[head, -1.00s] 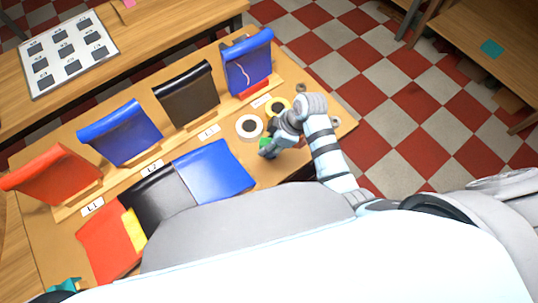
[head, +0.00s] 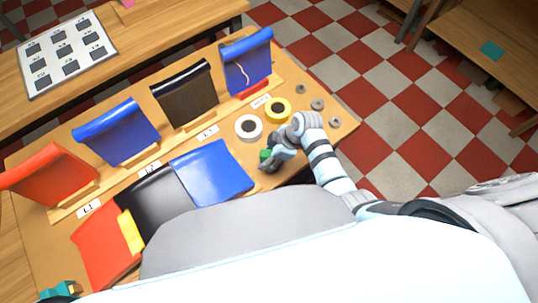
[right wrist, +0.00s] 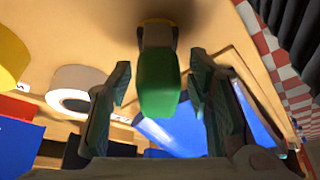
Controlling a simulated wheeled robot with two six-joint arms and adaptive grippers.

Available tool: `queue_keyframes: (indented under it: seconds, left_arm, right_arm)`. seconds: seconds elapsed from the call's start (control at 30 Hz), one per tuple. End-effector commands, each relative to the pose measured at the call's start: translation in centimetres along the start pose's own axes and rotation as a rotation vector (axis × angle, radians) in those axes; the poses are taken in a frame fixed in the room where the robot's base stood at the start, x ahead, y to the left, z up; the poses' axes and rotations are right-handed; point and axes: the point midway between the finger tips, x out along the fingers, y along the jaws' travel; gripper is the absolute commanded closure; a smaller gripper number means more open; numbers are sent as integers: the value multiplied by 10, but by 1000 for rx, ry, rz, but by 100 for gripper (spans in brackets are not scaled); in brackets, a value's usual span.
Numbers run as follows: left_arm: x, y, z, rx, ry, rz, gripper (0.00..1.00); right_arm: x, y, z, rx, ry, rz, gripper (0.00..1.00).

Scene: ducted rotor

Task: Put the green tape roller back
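The green tape roller (right wrist: 158,85) shows in the right wrist view between the two fingers of my right gripper (right wrist: 160,95). Its near end is a green block, with a dark and yellowish part behind it. Gaps show between the green block and both fingers, so the gripper looks open around it. In the head view my right gripper (head: 272,163) is low over the right part of the table, and only a small green patch of the roller (head: 265,154) shows beside it. My left gripper is not in view.
A white tape roll (head: 239,134) and a yellow tape roll (head: 287,107) lie close beyond the right gripper. Several grey rings (head: 317,104) lie near the table's right end. Red, black and blue sheets (head: 212,172) cover the near side; draped panels (head: 185,95) stand along the back.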

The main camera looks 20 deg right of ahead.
Motion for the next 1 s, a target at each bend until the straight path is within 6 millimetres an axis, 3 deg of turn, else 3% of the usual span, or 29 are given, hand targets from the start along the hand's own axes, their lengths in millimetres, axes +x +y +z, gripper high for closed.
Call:
queue_keyframes:
  seconds: [0.27,0.73,1.0]
  left_arm:
    - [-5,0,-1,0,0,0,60]
    - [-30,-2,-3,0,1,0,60]
    - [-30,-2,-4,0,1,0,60]
  right_arm:
    - [-10,0,-2,1,0,2,54]
    - [-115,1,-2,-1,0,3,54]
    - [-123,0,-1,0,0,-1,54]
